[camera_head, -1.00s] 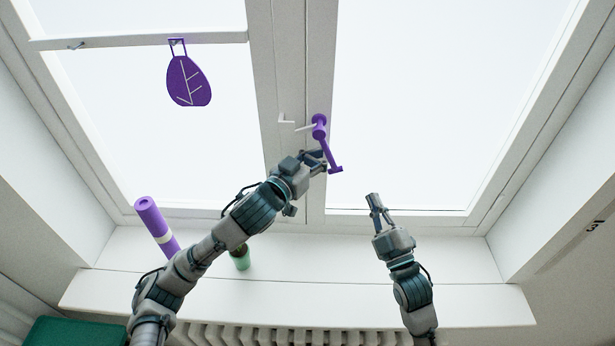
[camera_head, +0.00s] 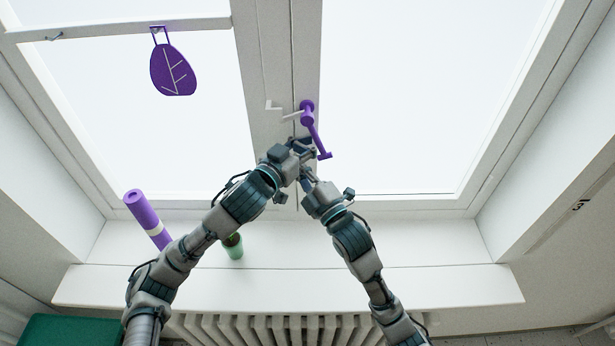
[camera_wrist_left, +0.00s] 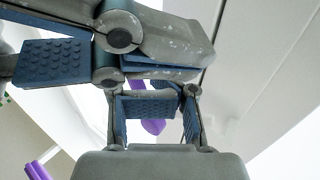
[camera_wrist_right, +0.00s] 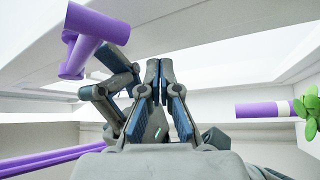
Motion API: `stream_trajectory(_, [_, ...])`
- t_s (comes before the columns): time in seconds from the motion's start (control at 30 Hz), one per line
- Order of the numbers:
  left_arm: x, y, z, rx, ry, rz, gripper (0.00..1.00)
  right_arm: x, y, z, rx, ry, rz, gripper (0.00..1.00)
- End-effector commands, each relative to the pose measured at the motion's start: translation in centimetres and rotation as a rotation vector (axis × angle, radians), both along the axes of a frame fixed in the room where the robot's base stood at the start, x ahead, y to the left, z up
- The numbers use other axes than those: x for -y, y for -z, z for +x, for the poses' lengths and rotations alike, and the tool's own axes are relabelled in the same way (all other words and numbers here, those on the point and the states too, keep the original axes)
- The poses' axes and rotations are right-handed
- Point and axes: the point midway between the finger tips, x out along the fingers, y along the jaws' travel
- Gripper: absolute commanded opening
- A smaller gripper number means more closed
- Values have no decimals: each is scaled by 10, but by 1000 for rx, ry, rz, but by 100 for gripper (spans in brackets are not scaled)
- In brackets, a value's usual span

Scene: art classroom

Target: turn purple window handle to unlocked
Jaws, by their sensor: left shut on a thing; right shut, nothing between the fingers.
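The purple window handle (camera_head: 316,138) is on the white frame post, its lever slanting down and right to a short crossbar. It also shows at upper left in the right wrist view (camera_wrist_right: 98,24). My left gripper (camera_head: 298,147) is at the lever's left side, shut on the handle; purple shows between its fingers in the left wrist view (camera_wrist_left: 153,126), though the contact is partly hidden. My right gripper (camera_wrist_right: 160,90) is shut and empty, close below the left one in the head view, where its fingertips are partly hidden.
A purple leaf ornament (camera_head: 173,68) hangs at the left pane. The sill's right part is clear. A radiator (camera_head: 265,328) is below.

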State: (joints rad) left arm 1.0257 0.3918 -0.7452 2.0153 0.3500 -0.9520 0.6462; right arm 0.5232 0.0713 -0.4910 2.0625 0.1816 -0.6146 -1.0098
Motion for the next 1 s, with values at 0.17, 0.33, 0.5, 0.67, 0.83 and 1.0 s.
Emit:
stream_trajectory(0.17, [0,0,0,0,0,0,0,-2,-1,5,0,1,0,0])
stream_trajectory(0.33, [1,0,0,0,0,0,0,-2,-1,4,0,1,0,0])
stream_trajectory(0.5, [0,0,0,0,0,0,0,2,0,5,0,1,-2,0])
stream_trajectory(0.67, [0,0,0,0,0,0,0,12,3,7,1,1,-2,0])
stream_trajectory(0.83, [0,0,0,0,0,0,0,12,3,7,0,0,1,0])
stream_trajectory(1.0, [0,0,0,0,0,0,39,11,3,7,-1,0,1,0])
